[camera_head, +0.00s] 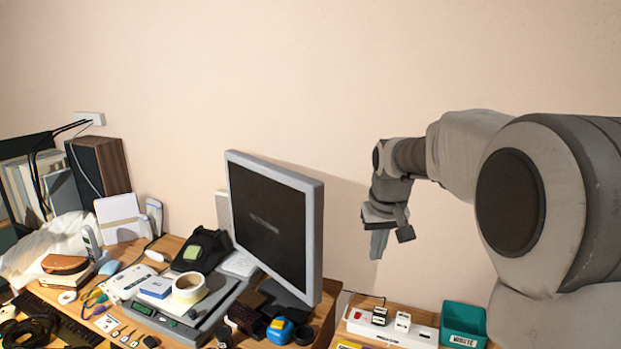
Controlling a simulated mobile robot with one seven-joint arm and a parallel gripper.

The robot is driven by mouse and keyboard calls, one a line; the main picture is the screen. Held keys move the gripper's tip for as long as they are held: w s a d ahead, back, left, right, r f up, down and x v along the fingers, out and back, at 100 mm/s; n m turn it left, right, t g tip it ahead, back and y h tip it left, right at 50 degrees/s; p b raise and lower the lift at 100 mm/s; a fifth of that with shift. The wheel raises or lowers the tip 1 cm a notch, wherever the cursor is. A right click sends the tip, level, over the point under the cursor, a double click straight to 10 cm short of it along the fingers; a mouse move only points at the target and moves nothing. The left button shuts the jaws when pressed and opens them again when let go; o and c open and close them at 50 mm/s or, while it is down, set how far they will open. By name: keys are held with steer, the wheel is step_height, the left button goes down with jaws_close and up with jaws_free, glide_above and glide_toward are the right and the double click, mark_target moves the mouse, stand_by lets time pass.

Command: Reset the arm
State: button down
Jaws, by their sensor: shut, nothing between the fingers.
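My gripper (378,246) hangs at the end of my arm, right of the monitor, with its fingers pointing down. It is shut and empty, in the air in front of the wall and above the white power strip. My arm reaches in from the right edge of the head view. A dark phone (201,251) sits on the desk left of the monitor. A pale cordless handset (91,241) stands at the left, and another pale handset (154,216) stands near the white panel.
The monitor (268,222) stands close to the left of my gripper. Below are a power strip (424,335) with plugs and a teal bin (464,322). The desk at left is cluttered with tape (189,289), a keyboard (52,318) and a speaker (101,167). The air above is clear.

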steer(key=s+r+t, duration=0.1)
steer(key=s+r, duration=0.2)
steer(key=s, duration=0.5)
steer(key=s+r, duration=0.2)
steer(key=s, duration=0.7)
steer(key=s+f+m+t, duration=0.1)
steer(key=s+f, duration=0.2)
steer(key=s, duration=1)
steer(key=shift+d+f, duration=0.15)
steer(key=shift+f, duration=0.05)
